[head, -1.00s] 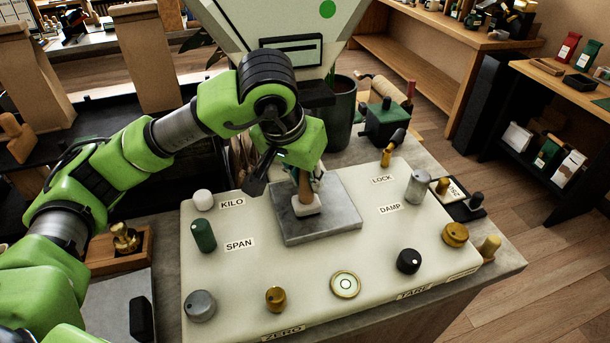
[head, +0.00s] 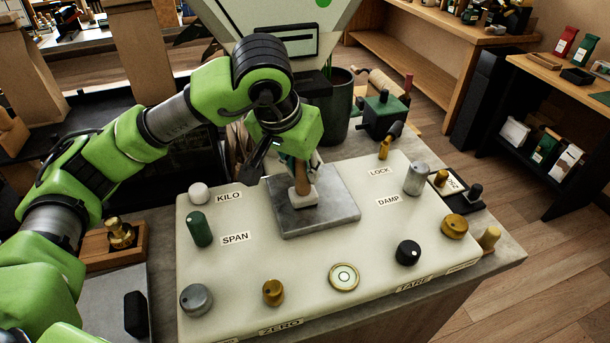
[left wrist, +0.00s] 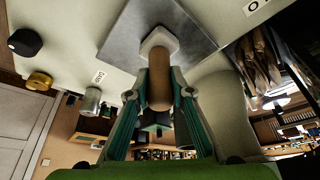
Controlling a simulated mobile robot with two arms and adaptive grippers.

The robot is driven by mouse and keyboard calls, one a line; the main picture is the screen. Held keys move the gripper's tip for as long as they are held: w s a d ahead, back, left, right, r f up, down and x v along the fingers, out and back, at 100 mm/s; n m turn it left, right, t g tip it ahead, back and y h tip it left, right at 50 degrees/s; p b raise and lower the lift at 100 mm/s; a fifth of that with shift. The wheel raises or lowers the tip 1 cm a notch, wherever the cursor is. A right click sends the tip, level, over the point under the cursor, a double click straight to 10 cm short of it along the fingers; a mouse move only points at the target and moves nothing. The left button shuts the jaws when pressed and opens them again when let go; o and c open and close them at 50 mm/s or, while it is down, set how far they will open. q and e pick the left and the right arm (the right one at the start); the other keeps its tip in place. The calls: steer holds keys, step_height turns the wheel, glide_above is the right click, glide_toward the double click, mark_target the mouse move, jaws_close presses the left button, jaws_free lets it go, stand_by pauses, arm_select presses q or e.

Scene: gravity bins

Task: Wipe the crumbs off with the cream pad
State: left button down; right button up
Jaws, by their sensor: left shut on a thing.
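The cream pad (head: 303,198) is a small pale block with a brown wooden handle (head: 302,178). It stands on the square grey plate (head: 325,215), near the plate's middle, and appears to touch it. My left gripper (head: 300,170) is shut on the handle from above. In the left wrist view the gripper (left wrist: 160,95) has its two fingers on either side of the handle (left wrist: 159,82), with the pad (left wrist: 158,40) beyond the fingertips on the plate (left wrist: 205,25). I cannot make out any crumbs on the plate. My right gripper is not in view.
The plate is set in a cream panel (head: 235,270) with several knobs around it, including a green knob (head: 200,229), a silver knob (head: 414,178) and a black knob (head: 408,252). A large hopper (head: 300,20) and a dark pot (head: 335,110) stand behind.

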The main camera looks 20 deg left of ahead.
arm_select(q)
steer(key=shift+f, duration=0.1)
stand_by(0.3)
steer(key=shift+s+d, duration=0.6)
steer(key=shift+s, duration=0.35)
steer(key=shift+w+a, duration=0.1)
steer(key=shift+w, duration=0.1)
steer(key=shift+w+a+b, duration=0.6)
steer(key=shift+w+b, duration=0.05)
steer(key=shift+w, duration=0.25)
steer(key=shift+r, duration=0.2)
steer(key=shift+r+p, duration=0.35)
steer(key=shift+r, duration=0.4)
steer(key=shift+r, duration=0.1)
